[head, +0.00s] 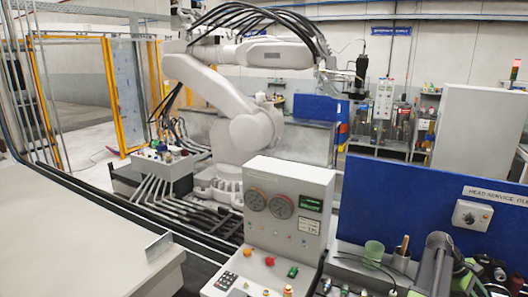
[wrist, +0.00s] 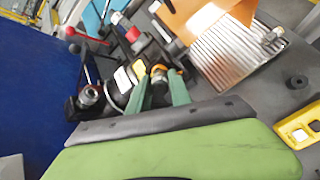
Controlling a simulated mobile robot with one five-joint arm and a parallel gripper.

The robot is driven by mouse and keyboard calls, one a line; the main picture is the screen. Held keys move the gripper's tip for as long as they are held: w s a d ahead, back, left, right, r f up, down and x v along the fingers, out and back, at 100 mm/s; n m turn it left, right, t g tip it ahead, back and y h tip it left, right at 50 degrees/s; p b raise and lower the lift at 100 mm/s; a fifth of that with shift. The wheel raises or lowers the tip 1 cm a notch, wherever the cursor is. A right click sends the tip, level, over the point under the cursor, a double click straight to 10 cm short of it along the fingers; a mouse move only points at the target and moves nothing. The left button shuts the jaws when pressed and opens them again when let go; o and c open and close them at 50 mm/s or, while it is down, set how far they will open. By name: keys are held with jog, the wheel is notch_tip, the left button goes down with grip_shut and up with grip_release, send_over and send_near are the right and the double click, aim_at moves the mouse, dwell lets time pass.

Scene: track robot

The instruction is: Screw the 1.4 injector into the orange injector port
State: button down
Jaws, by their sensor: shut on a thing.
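My gripper (wrist: 160,82) shows in the wrist view as two green fingers reaching up from a wide green and dark grey body. Its tips are shut on a small metallic part with orange at it, likely the injector (wrist: 158,72); the 1.4 marking cannot be read. The fingers hide part of it. Black fittings and a yellow-white label lie close to the tips, and I cannot tell whether the held part touches them. An orange surface (wrist: 190,20) lies beyond, at the top. I cannot pick out the orange injector port for certain. In the head view I cannot clearly make out my gripper.
In the wrist view, a ribbed metal plate (wrist: 228,52) lies beyond the tips, a yellow tool (wrist: 300,130) at right, a blue panel (wrist: 35,90) at left. In the head view, a gauge box (head: 288,205) and a green cup (head: 373,251) stand on the cluttered bench.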

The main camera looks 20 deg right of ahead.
jog(key=m, duration=0.5)
jog(key=shift+m, duration=0.4)
jog(key=m, duration=0.6)
jog(key=m, duration=1.2)
